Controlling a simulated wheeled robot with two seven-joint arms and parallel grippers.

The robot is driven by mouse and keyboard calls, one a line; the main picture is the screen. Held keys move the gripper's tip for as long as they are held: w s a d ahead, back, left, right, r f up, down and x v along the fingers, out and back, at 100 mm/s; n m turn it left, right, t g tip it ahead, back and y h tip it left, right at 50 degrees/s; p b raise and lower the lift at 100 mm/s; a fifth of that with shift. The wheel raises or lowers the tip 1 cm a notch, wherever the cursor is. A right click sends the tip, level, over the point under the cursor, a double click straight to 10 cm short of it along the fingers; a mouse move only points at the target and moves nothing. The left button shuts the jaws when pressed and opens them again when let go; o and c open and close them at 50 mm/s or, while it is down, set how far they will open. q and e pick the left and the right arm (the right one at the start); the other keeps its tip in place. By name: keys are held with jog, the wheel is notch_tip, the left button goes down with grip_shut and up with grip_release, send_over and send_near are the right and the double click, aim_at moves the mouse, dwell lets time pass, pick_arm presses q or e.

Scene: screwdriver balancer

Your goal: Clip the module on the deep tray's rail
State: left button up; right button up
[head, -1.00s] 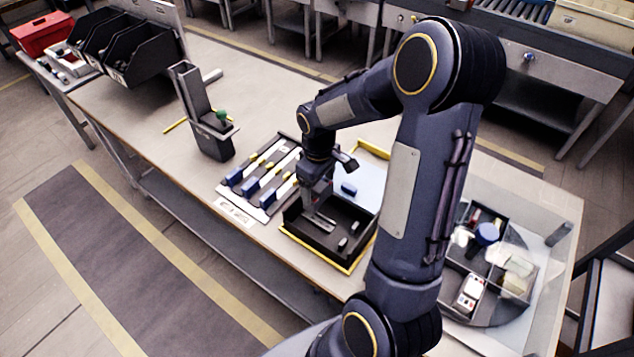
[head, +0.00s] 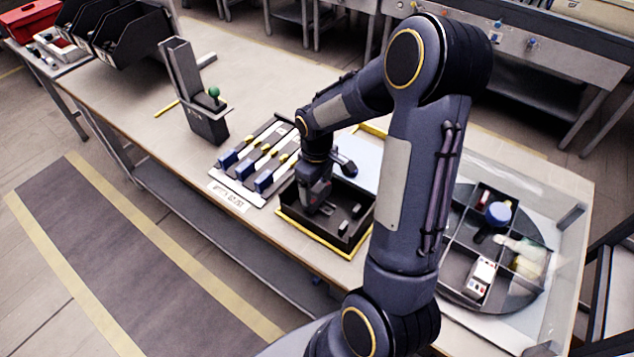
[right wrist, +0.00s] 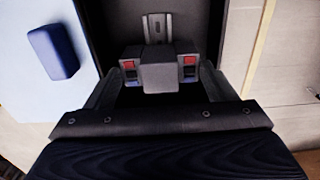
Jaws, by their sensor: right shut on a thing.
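The deep tray (head: 318,240) is black with a yellow lower edge and stands on the bench. My right gripper (head: 317,207) is down inside its left part. In the right wrist view, the gripper (right wrist: 158,85) is shut on the module (right wrist: 186,68), a grey block with red and black squares on both sides. The grey slotted rail (right wrist: 157,27) shows just beyond the module on the tray's dark floor. The module's underside is hidden, so I cannot tell whether it is seated on the rail. The head view hides the module behind the gripper. My left gripper is out of view.
Blue-ended tools lie in a rack (head: 240,190) left of the tray. A dark holder (head: 206,122) stands farther back. A round divided tray (head: 457,292) with several parts is at the right. A blue block (right wrist: 53,52) lies on a pale surface beside the deep tray.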

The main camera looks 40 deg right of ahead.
jog(key=shift+f+b, duration=0.55)
jog(key=shift+f, duration=0.05)
dwell(1.1)
jog(key=shift+s+f, duration=0.1)
jog(key=shift+f, duration=0.05)
dwell(0.4)
jog(key=o, duration=1.1)
jog(key=shift+r, duration=3.85)
notch_tip(320, 180, up, 8)
jog(key=p, duration=0.6)
jog(key=shift+f, duration=0.15)
